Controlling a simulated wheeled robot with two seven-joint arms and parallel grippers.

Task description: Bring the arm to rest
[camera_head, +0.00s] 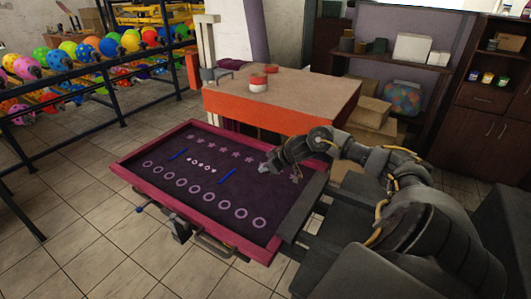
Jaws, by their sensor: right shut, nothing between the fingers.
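My right arm comes in from the right, its dark segmented links bent over the right end of a printing frame (127,170). My right gripper (267,167) is shut and empty, a little above the frame's dark purple screen (190,184). The screen has a pink rim and carries rows of pale stars and rings with two blue strips (227,176). The gripper's fingertips are small in this view. My left gripper is not in view.
An orange and tan table (310,88) stands behind the frame, with small red and white items (258,84) on it. A rack of colourful balloons (110,45) is at the left. Shelves with boxes (412,47) line the back right. Tiled floor (80,225) is clear at front left.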

